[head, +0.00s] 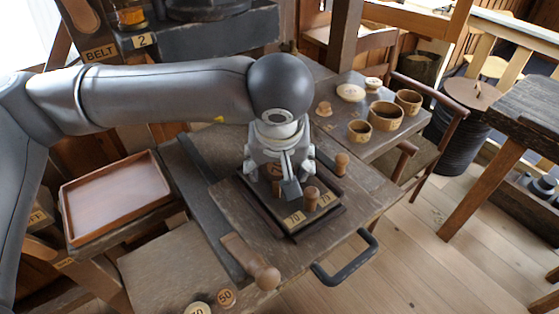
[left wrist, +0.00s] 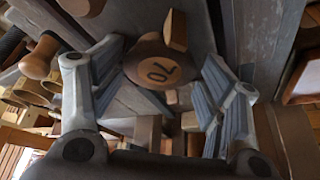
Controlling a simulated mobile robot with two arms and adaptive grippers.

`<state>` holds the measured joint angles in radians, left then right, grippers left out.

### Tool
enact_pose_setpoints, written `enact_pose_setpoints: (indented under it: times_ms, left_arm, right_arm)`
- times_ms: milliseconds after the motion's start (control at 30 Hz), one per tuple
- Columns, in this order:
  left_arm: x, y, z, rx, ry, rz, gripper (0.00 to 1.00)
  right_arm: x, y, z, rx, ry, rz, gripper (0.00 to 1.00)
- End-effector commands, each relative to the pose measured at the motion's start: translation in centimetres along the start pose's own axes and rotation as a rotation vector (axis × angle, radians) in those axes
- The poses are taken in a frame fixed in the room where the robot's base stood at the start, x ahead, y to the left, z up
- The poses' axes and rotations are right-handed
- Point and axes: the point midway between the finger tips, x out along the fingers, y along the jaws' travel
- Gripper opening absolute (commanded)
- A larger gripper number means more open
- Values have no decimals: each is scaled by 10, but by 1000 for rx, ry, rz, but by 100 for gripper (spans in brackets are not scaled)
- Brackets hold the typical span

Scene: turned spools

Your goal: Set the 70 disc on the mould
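The brown round 70 disc (left wrist: 160,68) shows in the left wrist view with its number facing the camera. In the head view my left gripper (head: 279,180) points down over the mould (head: 309,226), a dark frame with a tan plate marked 70 in two places. The disc (head: 275,171) is partly hidden there by the fingers. A wooden peg (head: 311,198) stands on the mould's right part. I cannot tell whether the disc touches the mould. My right gripper is not in view.
An empty tray (head: 116,197) is at the left. Several cups (head: 386,115) stand at the back right. Another peg (head: 341,162) stands right of the gripper.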

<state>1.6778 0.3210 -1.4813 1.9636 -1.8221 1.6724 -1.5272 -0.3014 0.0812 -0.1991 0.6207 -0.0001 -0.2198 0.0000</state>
Motion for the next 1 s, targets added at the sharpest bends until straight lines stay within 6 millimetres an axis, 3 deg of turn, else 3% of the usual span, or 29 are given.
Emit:
enact_pose_setpoints:
  times_ms: [67,633,767,1000]
  left_arm:
    - [0,1,-2,-4,6,5,85]
    - [-9,2,-4,-6,12,7,85]
    - [-29,2,-4,-4,13,8,85]
    - [-81,2,-3,-3,12,8,85]
  right_arm:
    - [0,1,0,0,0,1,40]
    - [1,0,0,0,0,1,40]
    - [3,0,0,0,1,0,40]
    - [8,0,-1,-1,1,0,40]
